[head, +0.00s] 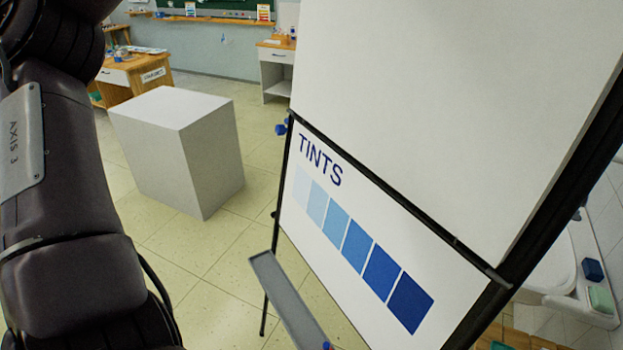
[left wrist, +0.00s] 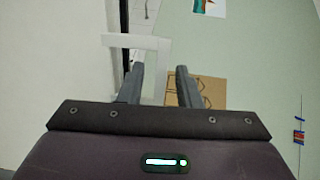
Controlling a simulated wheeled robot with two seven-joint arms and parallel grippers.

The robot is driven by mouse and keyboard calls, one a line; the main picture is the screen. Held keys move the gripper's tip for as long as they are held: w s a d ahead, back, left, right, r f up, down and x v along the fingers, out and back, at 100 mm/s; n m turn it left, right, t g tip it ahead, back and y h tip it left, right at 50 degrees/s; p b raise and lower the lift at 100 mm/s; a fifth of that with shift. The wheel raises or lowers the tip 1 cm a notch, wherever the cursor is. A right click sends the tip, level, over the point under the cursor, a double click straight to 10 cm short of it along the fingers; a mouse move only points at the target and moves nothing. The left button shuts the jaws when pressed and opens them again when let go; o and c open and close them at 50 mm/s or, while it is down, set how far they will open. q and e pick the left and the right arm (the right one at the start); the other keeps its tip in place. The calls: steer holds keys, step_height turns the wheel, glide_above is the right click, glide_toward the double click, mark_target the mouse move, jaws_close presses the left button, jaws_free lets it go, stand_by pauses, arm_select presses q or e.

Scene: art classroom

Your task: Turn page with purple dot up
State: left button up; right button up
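The stand (head: 276,225) has a black frame and fills the right of the head view. A blank white sheet (head: 450,90) covers its upper part. Below the dark bar, a lower page (head: 320,235) reads "TINTS" and has a row of blue squares from pale to dark. No purple dot shows in either view. My left arm comes in at the left of the head view, with its gripper outside that view. In the left wrist view, my left gripper (left wrist: 160,86) has its two fingers apart, with no page visibly held between them. My right gripper is not in view.
A light grey block (head: 180,150) stands on the tiled floor left of the stand. A grey ledge (head: 287,300) sticks out low at the stand's front. Wooden desks (head: 135,78) are farther back. A white basin-like surface (head: 555,270) lies at the right.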

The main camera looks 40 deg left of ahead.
arm_select(q)
steer(key=v, duration=1.1)
steer(key=shift+b, duration=0.3)
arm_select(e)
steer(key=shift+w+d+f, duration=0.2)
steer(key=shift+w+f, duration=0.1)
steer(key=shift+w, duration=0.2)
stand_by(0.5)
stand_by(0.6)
